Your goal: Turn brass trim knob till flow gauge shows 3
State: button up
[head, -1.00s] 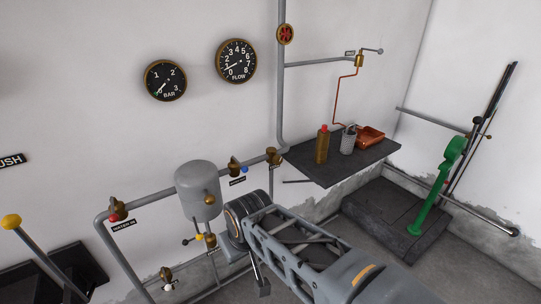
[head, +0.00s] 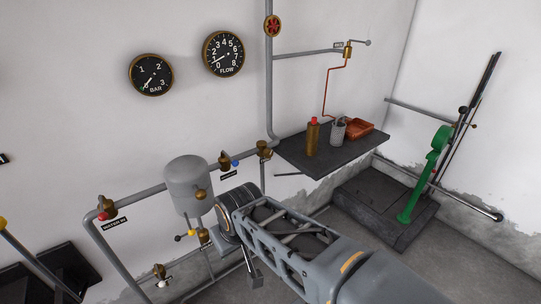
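The flow gauge (head: 224,54) is a round black dial with a brass rim on the wall. Its pale needle points to the lower left, near the low end of the scale; the exact reading is too small to tell. Several brass fittings sit on the grey pipework: one brass fitting (head: 263,150) at the pipe's right end, a brass valve (head: 224,161) with a blue part, and a brass knob (head: 199,193) before the grey tank. I cannot tell which is the trim knob. My gripper (head: 250,268) is partly hidden by my wrist, below and right of the tank; its opening is unclear.
A bar gauge (head: 151,75) hangs left of the flow gauge. A dark shelf (head: 300,158) at right holds a brass bottle (head: 313,138), a grey cup (head: 338,132) and an orange tray (head: 362,131). A green lever (head: 422,175) stands further right. Pipes surround the grey tank (head: 187,178).

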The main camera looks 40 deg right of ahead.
aim_at(268, 153)
jog(key=u, duration=1.25)
jog(key=k, duration=0.75)
jog(key=z, duration=1)
jog(key=i, duration=0.5)
